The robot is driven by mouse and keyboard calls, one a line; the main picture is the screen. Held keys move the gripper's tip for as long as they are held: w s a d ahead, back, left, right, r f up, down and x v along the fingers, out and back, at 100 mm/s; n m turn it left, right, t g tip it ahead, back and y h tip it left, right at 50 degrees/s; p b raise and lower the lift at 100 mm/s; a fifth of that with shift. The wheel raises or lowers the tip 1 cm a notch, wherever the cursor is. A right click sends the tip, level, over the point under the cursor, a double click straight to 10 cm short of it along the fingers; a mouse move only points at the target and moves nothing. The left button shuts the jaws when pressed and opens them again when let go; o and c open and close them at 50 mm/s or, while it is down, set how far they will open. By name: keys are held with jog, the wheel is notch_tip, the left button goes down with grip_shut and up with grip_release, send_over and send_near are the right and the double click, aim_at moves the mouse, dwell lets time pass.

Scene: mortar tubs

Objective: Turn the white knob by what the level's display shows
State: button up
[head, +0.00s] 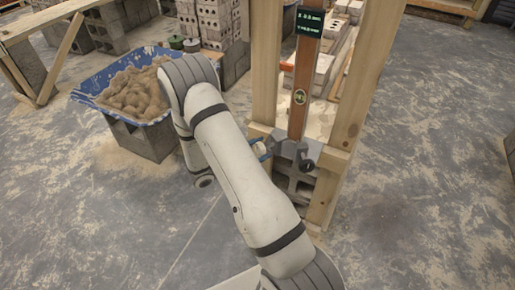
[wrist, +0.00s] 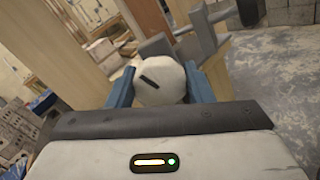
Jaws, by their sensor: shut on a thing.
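The white knob (wrist: 160,82) is round with a dark slanted mark on its face. My gripper (wrist: 158,92) has its blue fingers on either side of the knob, shut on it. The level (head: 304,80) is a brown upright bar with a round vial, standing between wooden posts. Its dark display (head: 309,22) at the top carries green characters, too small to read surely.
Wooden posts (head: 353,75) flank the level closely, above a grey block. A blue tub (head: 95,85) of sandy mortar stands on a block at left. Stacked bricks (head: 215,22) are behind. The floor at right is clear.

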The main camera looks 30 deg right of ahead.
jog(key=n+p, duration=0.2)
jog(key=n, duration=0.4)
jog(key=shift+s+d+n+p, duration=0.1)
jog(key=shift+d+n+p, duration=0.05)
jog(key=shift+n+p, duration=0.2)
jog(key=n+p, duration=0.2)
jog(key=n, duration=0.4)
jog(key=shift+p, duration=0.4)
jog(key=n+p, duration=0.2)
jog(key=n, duration=0.4)
jog(key=shift+n, duration=0.35)
jog(key=n+p, duration=0.1)
jog(key=n, duration=0.4)
jog(key=shift+f+p, duration=0.15)
jog(key=shift+p, duration=0.15)
jog(key=shift+n, duration=0.4)
jog(key=o, duration=1)
